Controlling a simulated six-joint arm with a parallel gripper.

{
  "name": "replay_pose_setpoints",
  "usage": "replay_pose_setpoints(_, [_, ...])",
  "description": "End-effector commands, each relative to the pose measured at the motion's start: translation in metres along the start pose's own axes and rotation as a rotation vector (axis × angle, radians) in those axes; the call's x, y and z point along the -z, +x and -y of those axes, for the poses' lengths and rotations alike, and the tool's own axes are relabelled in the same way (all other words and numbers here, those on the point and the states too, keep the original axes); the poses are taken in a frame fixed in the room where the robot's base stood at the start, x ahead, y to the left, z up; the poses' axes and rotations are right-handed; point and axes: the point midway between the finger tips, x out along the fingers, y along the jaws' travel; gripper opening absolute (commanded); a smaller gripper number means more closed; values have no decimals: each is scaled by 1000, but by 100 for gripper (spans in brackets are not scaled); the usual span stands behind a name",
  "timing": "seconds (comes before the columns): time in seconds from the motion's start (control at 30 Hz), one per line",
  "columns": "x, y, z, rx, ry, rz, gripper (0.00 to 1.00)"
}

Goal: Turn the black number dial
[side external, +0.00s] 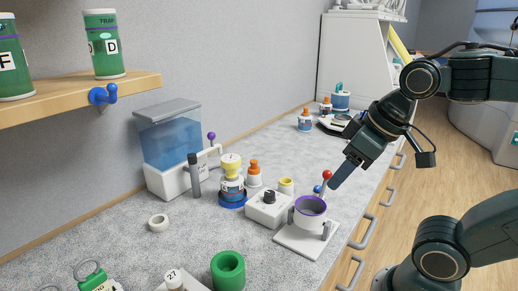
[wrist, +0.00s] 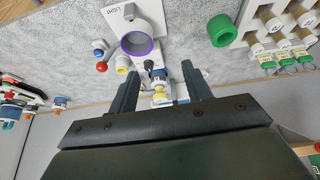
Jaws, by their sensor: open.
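The black dial (side external: 268,196) sits on top of a small white box (side external: 265,213) on the speckled counter. The number marks are too small to read. My gripper (side external: 337,180) is above the counter's front side, up and to the right of the dial in the side view, apart from it. In the wrist view my gripper (wrist: 158,68) has its two fingers spread wide with nothing held. The dial's box lies beyond and between the fingers there, small and partly unclear.
A white stand with a purple-rimmed cup (side external: 311,206) and a red-knobbed lever (side external: 327,175) is just right of the box. Yellow-capped (side external: 231,163) and orange-capped (side external: 254,168) bottles stand behind. A water tank (side external: 170,140) is at the wall, a green ring (side external: 228,270) in front.

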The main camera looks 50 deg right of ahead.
Motion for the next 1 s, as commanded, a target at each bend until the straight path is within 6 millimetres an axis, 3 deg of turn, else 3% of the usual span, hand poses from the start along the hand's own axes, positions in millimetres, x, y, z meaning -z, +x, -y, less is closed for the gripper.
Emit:
replay_pose_setpoints(0.47, [74, 20, -18, -13, -115, 173, 49])
replay_pose_setpoints(1.0, [150, 85, -48, 22, -248, 379, 49])
